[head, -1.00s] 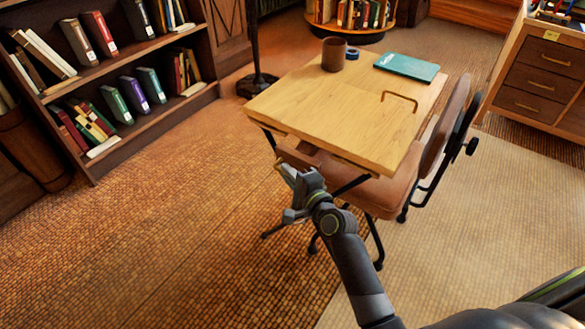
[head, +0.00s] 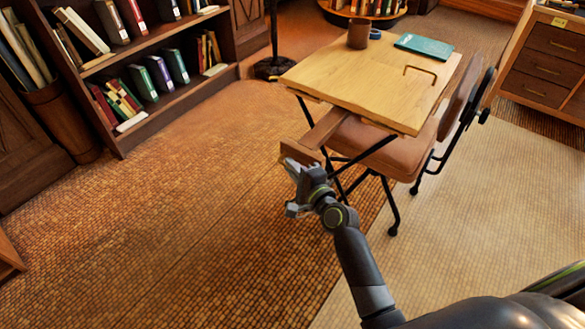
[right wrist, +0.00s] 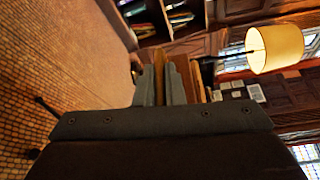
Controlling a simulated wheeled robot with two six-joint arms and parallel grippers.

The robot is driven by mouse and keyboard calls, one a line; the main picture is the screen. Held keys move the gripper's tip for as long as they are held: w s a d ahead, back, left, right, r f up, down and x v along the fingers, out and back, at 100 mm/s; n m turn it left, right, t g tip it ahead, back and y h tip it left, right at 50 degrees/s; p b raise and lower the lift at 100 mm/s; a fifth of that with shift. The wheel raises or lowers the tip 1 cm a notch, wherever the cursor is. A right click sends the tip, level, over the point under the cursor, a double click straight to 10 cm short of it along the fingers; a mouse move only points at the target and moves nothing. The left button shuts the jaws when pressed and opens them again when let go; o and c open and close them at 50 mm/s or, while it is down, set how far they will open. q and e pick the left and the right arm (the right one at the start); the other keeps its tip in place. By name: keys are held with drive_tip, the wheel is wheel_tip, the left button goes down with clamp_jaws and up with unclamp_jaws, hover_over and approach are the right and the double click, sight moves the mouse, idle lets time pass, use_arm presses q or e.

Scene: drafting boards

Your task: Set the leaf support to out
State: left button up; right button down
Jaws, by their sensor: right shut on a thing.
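The leaf support (head: 322,131) is a wooden bar with a broader front end. It sticks out from under the near left edge of the light wooden desk (head: 345,90). My right gripper (head: 292,166) is at the bar's outer end and is shut on it. In the right wrist view, the wooden piece (right wrist: 159,72) stands between the two grey fingers of the gripper (right wrist: 160,88). A bronze handle (head: 421,69) lies on the right part of the desk top. My left gripper is not in view.
A brown cup (head: 358,34) and a teal book (head: 423,46) are on the desk's far side. A brown chair (head: 385,143) stands under and beside the desk. A bookcase (head: 160,98) is at the left. The floor left of my gripper is clear.

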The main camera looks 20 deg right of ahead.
drive_tip(key=shift+s+a+f, duration=0.1)
drive_tip(key=shift+f, duration=0.1)
drive_tip(key=c, duration=1.9)
unclamp_jaws()
drive_tip(key=shift+c, duration=0.2)
drive_tip(key=o, duration=0.4)
drive_tip(key=shift+s+a+r, duration=0.1)
drive_tip(key=shift+a+r, duration=0.05)
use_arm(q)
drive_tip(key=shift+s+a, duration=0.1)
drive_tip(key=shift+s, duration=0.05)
